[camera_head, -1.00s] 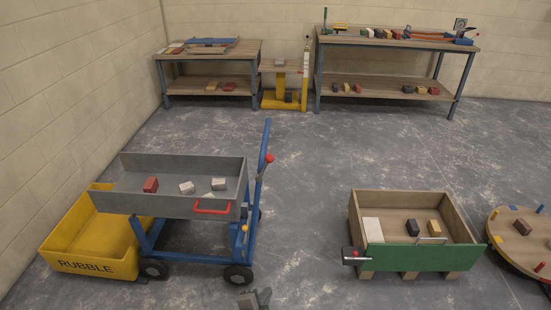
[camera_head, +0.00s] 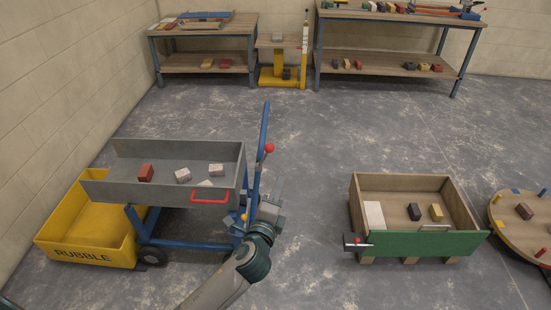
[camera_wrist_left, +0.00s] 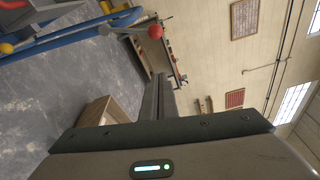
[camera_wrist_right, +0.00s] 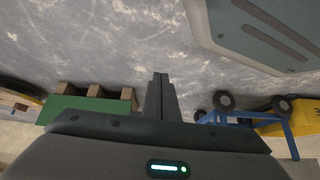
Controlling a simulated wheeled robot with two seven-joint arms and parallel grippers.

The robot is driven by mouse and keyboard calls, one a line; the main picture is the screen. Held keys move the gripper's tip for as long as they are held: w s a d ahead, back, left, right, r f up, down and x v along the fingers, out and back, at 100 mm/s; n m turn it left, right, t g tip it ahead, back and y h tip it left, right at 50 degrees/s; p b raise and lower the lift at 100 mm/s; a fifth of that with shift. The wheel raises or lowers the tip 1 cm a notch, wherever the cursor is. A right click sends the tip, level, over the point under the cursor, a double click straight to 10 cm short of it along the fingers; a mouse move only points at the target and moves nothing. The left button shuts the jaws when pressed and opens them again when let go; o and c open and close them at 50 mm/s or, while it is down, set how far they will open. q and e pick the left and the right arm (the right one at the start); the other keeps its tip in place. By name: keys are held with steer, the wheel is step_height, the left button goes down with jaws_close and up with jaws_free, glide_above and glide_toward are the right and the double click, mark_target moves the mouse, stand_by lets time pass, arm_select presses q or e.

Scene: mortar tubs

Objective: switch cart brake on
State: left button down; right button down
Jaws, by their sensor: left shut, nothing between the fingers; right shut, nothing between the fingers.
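The cart (camera_head: 192,245) has a blue frame, a grey tray (camera_head: 190,149) and an upright blue handle (camera_head: 263,130) at its right end. A lever with a red ball knob (camera_head: 269,148) stands beside the handle; the knob also shows in the left wrist view (camera_wrist_left: 155,31). A yellow knob (camera_head: 243,216) sits lower on the frame. My left gripper (camera_head: 279,183) is shut and empty, just right of the handle and below the red knob in the picture; its fingers (camera_wrist_left: 160,78) show apart from the knob. My right gripper (camera_wrist_right: 160,78) is shut and empty, outside the head view.
A yellow rubble tub (camera_head: 90,254) stands beside the cart at left. A wooden box with a green front (camera_head: 420,244) and a round table (camera_head: 510,227) stand at right. Workbenches (camera_head: 392,57) line the back wall. The floor between cart and box is clear.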

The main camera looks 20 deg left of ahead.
mark_target(264, 157)
steer(key=shift+s, duration=0.1)
